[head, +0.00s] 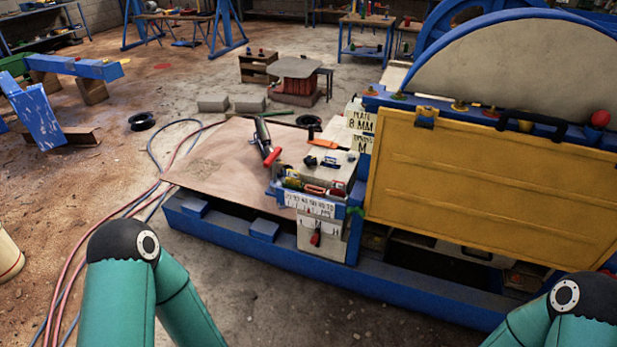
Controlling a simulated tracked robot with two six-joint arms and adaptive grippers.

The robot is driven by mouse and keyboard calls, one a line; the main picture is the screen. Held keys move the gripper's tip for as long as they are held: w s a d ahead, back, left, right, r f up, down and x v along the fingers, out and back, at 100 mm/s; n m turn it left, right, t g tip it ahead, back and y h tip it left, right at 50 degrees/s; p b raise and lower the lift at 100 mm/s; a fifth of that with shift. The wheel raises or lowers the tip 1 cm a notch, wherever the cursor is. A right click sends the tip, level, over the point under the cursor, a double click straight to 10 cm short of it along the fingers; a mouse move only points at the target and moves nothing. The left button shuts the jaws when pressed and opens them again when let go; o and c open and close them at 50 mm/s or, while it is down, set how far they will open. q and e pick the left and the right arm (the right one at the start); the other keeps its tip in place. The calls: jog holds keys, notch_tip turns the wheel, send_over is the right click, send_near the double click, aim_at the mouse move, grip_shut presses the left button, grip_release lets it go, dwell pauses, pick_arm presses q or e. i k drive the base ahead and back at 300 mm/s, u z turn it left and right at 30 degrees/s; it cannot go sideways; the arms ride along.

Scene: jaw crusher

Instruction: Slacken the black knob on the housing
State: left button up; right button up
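The housing is a blue machine frame (300,260) with a yellow panel (490,185) on its right half. I cannot clearly make out a black knob on it. A red knob (600,119) stands at the top right corner, and a green knob (355,211) sits left of the panel. A small red-handled lever (315,238) is on the grey front box (322,228). Only the elbows of my two arms show at the bottom corners; both grippers are out of view.
Several tools lie on the ledge (330,160) left of the panel, with signs (360,122) behind. A brown sheet (225,165) covers the frame's left part. Hoses (160,185) run along the floor at left. A large grey wheel (520,70) rises behind the panel.

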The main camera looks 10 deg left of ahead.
aim_at(310, 161)
jog(key=u, duration=0.15)
jog(key=i, duration=0.95)
jog(key=z, duration=0.05)
